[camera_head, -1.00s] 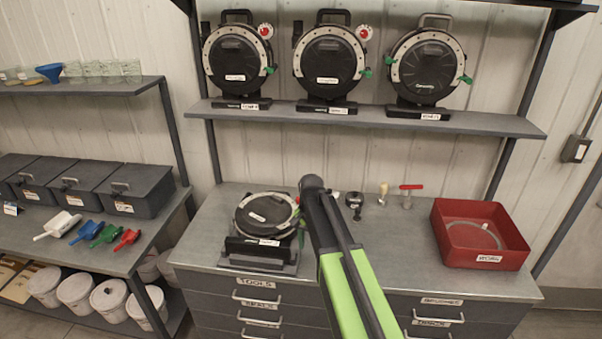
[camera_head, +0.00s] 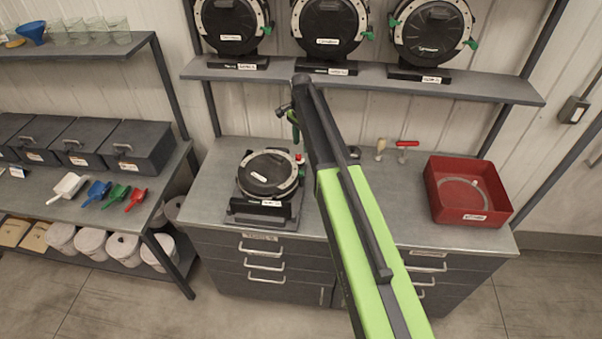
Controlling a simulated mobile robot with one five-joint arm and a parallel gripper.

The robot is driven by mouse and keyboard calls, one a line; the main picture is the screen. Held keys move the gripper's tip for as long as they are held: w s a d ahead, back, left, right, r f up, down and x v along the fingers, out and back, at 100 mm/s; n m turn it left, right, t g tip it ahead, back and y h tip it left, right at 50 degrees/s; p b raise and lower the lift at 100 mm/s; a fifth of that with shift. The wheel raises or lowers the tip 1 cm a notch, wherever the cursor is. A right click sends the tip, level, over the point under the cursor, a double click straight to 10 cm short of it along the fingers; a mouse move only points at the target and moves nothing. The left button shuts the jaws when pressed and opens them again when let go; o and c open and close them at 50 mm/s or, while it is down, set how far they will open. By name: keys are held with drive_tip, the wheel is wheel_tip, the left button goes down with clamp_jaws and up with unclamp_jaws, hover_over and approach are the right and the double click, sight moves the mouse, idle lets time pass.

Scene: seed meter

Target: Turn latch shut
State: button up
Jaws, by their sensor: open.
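A seed meter (camera_head: 268,173) with a round black cover and pale rim rests on a dark stand on the bench. A small green latch handle (camera_head: 301,171) shows at its right edge, partly hidden behind my arm, so I cannot tell its exact angle. A red knob (camera_head: 299,157) shows just above it. My gripper (camera_head: 288,116) is open, above and behind the meter, apart from it. The arm hides much of the gripper.
More seed meters (camera_head: 329,28) stand on the shelf (camera_head: 365,79) above. A red tray (camera_head: 468,190) is on the right of the bench (camera_head: 215,170). Small tools (camera_head: 403,148) stand at its back. Scoops (camera_head: 68,187) and dark bins (camera_head: 139,146) fill the left rack.

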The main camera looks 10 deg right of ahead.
sight(302, 172)
wheel_tip(302, 172, down, 15)
drive_tip(key=b, duration=1.3)
drive_tip(key=shift+r, duration=0.25)
clamp_jaws()
drive_tip(key=shift+s, duration=0.1)
